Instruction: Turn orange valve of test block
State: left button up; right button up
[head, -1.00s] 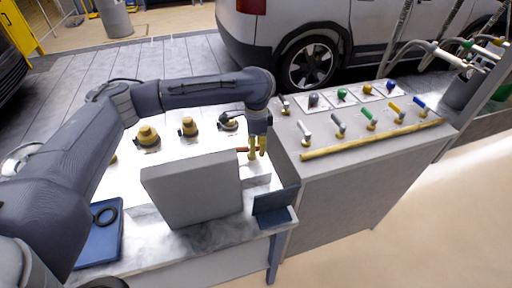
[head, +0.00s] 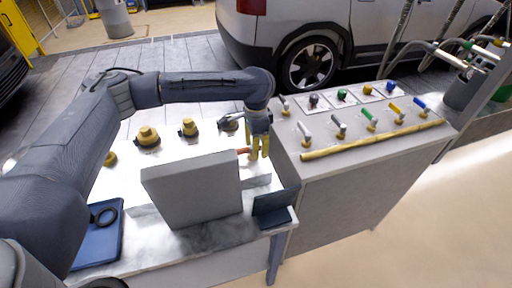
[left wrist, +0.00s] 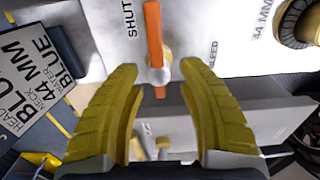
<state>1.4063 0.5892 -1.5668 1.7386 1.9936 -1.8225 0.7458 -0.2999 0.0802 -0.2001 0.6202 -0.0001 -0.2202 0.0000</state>
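The orange valve handle (left wrist: 154,38) is a flat bar on a pale round hub, standing on the test block's white face (left wrist: 205,30) beside the word "SHUT". In the head view the handle (head: 243,151) shows as a short orange bar just left of my left gripper (head: 260,148). In the left wrist view my left gripper's yellow fingers (left wrist: 160,68) are spread apart, with the handle's lower end in the gap between them. I see no clear contact. The grey upright box (head: 190,190) hides part of the block in the head view. My right gripper is not in view.
Yellow-brass caps (head: 148,136) stand on the white bench top. A blue tray (head: 100,240) with a black ring lies at left. The right cabinet holds several coloured levers (head: 370,120), knobs and a yellow rail (head: 370,140). A dark blue holder (head: 272,208) sits at the bench corner.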

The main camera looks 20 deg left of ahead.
pick_arm(q)
notch_tip(320, 180, up, 12)
dwell(0.8)
dwell(0.3)
